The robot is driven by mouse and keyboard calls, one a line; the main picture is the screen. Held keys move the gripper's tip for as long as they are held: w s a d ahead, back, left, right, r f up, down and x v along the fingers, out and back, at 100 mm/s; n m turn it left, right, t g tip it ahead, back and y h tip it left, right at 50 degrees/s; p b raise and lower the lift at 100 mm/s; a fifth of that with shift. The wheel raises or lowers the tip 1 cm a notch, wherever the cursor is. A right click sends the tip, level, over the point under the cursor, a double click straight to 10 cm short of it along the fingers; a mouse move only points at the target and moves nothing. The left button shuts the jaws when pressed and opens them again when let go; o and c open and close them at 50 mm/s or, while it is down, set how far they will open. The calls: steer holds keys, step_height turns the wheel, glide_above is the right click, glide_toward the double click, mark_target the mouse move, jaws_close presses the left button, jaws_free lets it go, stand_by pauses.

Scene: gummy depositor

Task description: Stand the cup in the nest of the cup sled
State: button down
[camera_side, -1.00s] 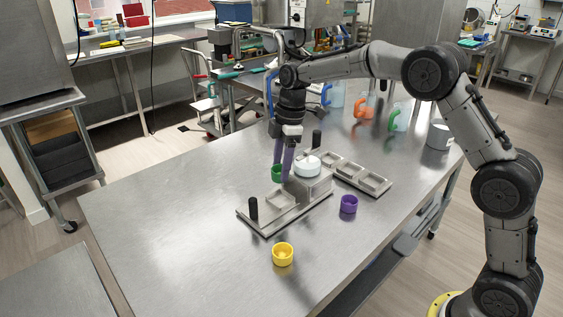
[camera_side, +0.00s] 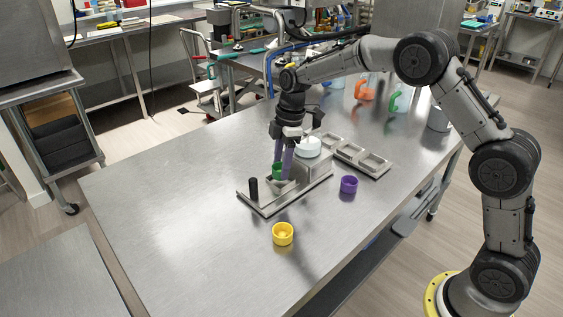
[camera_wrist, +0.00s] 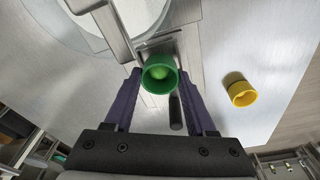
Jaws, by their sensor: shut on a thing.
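My gripper (camera_side: 283,170) is shut on a small green cup (camera_side: 277,170), which is upright in the side view. In the wrist view the green cup (camera_wrist: 160,73) sits between the two purple fingers, its open mouth towards the camera. The cup sled is a grey metal plate (camera_side: 267,207) with a black upright knob (camera_side: 253,187) at its near left end. The cup is over or at the raised part of the sled. The nest is largely hidden by the cup and fingers, and I cannot tell whether the cup touches it.
A depositor block with a white round top (camera_side: 308,147) stands close to the right of my gripper. A yellow cup (camera_side: 283,234) and a purple cup (camera_side: 349,184) stand on the table. The left tabletop is clear.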

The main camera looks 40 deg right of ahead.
steer(key=shift+f, duration=0.2)
steer(key=shift+f, duration=0.6)
steer(key=shift+c, duration=0.7)
jaws_free()
step_height(320, 180, up, 14)
steer(key=d, duration=0.2)
steer(key=shift+s+f, duration=0.15)
steer(key=shift+s, duration=0.25)
